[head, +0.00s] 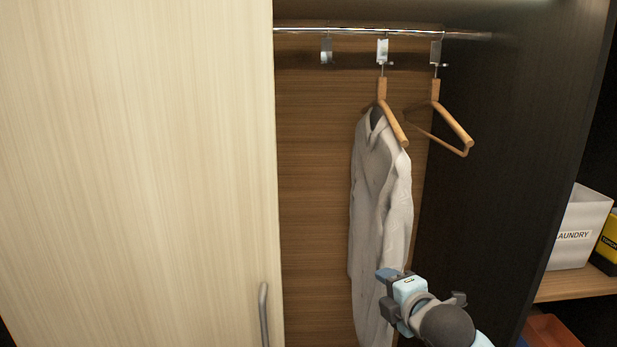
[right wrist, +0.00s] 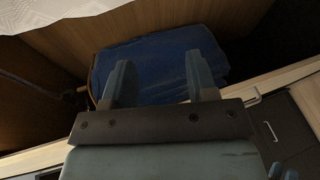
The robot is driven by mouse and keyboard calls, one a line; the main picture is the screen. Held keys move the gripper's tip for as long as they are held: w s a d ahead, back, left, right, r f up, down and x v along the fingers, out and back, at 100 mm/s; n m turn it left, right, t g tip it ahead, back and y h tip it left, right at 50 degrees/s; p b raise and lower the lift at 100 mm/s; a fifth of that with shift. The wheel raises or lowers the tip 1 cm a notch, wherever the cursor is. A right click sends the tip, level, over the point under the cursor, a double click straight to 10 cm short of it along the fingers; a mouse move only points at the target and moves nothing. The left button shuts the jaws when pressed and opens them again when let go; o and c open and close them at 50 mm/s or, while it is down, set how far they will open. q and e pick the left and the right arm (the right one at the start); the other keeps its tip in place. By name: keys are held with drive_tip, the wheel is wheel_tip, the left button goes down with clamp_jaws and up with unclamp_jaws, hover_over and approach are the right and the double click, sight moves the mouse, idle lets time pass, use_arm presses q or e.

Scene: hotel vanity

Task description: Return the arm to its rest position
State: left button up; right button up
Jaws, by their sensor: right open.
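My right gripper (head: 389,290) is in front of the lower part of a white shirt in the head view. In the right wrist view its two fingers (right wrist: 160,80) stand apart with nothing between them. The white shirt (head: 378,200) hangs on a wooden hanger (head: 393,124) from the closet rail. I cannot tell whether the gripper touches the shirt. My left gripper is in neither view.
A metal rail (head: 350,31) crosses the closet, with an empty wooden hanger (head: 452,122) at right. A pale door (head: 140,170) with a metal handle (head: 263,312) covers the left. A laundry box (head: 580,228) sits on a shelf at right. A blue item (right wrist: 160,60) lies beyond the fingers.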

drive_tip(key=s+d+f+m+g, duration=0.1)
drive_tip(key=s+f+m, duration=0.55)
drive_tip(key=f, duration=0.45)
drive_tip(key=s+d+f+m+g, duration=0.1)
drive_tip(key=s+f+m, duration=0.5)
drive_tip(key=f, duration=0.5)
drive_tip(key=s+d+f+m+h, duration=0.1)
drive_tip(key=s+f+m, duration=0.2)
drive_tip(key=s+f, duration=0.2)
drive_tip(key=s+d+f+m, duration=0.1)
drive_tip(key=s+f+m, duration=0.3)
drive_tip(key=s, duration=0.8)
wheel_tip(320, 180, down, 2)
drive_tip(key=shift+s+d+g+h, duration=0.25)
drive_tip(key=shift+s+g+h, duration=0.05)
drive_tip(key=shift+g+h, duration=0.1)
drive_tip(key=shift+c, duration=1)
drive_tip(key=shift+d, duration=0.1)
